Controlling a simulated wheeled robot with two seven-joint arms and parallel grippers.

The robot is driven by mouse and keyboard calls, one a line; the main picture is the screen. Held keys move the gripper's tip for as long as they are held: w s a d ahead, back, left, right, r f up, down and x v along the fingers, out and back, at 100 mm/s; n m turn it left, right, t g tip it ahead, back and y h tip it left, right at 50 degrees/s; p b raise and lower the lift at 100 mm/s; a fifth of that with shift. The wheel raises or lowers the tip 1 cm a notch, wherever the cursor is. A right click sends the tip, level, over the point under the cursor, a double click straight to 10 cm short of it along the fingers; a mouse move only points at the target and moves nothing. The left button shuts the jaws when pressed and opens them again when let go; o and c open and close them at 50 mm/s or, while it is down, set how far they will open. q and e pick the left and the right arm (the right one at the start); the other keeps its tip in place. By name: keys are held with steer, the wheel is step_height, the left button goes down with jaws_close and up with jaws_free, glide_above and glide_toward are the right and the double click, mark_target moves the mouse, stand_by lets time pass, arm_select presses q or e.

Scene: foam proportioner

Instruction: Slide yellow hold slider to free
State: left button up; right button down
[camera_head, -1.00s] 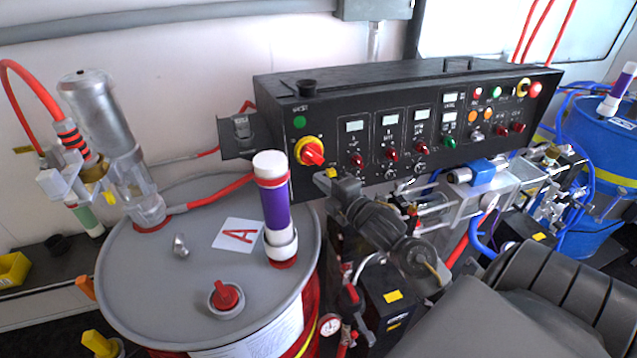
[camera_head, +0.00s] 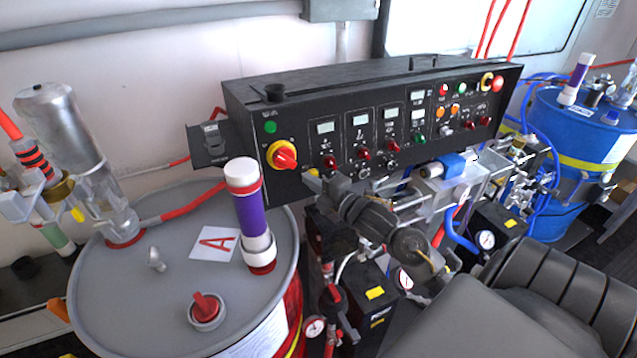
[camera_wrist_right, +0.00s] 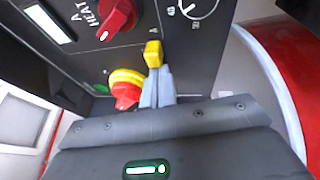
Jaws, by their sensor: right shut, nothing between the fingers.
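The yellow hold slider (camera_wrist_right: 153,54) shows in the right wrist view as a small yellow block on the dark panel, just beyond my fingertips. My right gripper (camera_wrist_right: 157,80) is shut with nothing between its fingers, its tips at the slider's near side. Whether they touch cannot be told. In the head view, the slider (camera_head: 313,173) is a small yellow spot at the panel's lower edge, partly hidden by my right gripper (camera_head: 327,181).
A red and yellow rotary switch (camera_head: 283,155) sits just left of the slider, with a red heat knob (camera_wrist_right: 117,18) close by. The black control panel (camera_head: 290,100) stands behind drum A (camera_head: 130,290). A purple and white cylinder (camera_head: 250,210) stands on this drum.

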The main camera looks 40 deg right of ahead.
steer(key=shift+w+a, duration=0.1)
steer(key=shift+a, duration=0.4)
steer(key=a, duration=0.1)
steer(key=a+b, duration=0.1)
steer(key=a, duration=0.1)
steer(key=shift+w+f, duration=0.15)
arm_select(q)
steer(key=f+b, duration=0.1)
steer(key=s+f+b, duration=0.1)
steer(key=f, duration=0.1)
arm_select(e)
steer(key=s, duration=0.9)
steer(key=shift+s+d+r, duration=0.2)
steer(key=shift+s+d, duration=0.05)
steer(key=shift+d, duration=0.15)
steer(key=shift+d, duration=0.1)
steer(key=shift+f, duration=0.1)
